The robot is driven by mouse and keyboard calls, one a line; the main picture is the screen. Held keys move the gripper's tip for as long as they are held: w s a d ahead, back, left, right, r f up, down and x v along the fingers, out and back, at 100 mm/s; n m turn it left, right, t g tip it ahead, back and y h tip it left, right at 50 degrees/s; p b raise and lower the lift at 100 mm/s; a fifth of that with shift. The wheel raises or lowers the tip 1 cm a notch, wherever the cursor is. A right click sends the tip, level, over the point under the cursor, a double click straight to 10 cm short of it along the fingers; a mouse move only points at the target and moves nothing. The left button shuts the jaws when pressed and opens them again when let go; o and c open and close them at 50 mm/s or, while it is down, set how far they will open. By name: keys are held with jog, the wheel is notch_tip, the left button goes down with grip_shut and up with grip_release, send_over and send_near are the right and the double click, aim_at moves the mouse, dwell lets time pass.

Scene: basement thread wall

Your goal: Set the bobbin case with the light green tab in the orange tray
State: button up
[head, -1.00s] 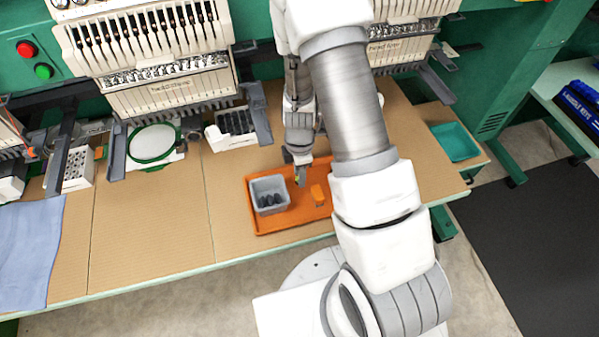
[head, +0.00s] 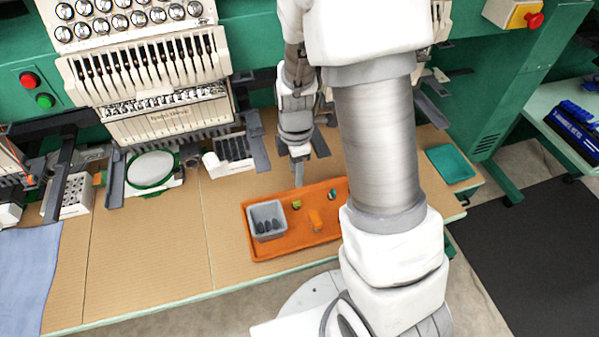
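The orange tray (head: 290,248) lies on the table near its front edge. A small yellow-green piece (head: 296,204), which looks like the bobbin case with the light green tab, rests in the tray just right of the grey bin. My gripper (head: 299,182) points down just behind it, near the tray's back rim, apart from the piece. The fingers show edge-on as one narrow grey shape, so their opening is unclear. Nothing shows held between them.
A grey bin (head: 267,220) with several dark pieces stands in the tray's left part. An orange block (head: 315,220) and a small teal-and-dark piece (head: 333,195) are also in the tray. Embroidery machine heads (head: 160,100) stand behind. The table's left middle is clear.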

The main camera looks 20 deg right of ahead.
jog(key=s+r+m+t, duration=0.2)
jog(key=s+r+m, duration=0.2)
jog(key=r+m, duration=0.75)
jog(key=s+r+m+t, duration=0.3)
jog(key=s+r+m, duration=0.3)
jog(key=s+r, duration=0.4)
notch_tip(320, 180, up, 4)
jog(key=shift+s+f+t, duration=0.1)
jog(key=shift+s+t, duration=0.2)
jog(key=shift+s, duration=0.1)
jog(key=shift+m, duration=0.25)
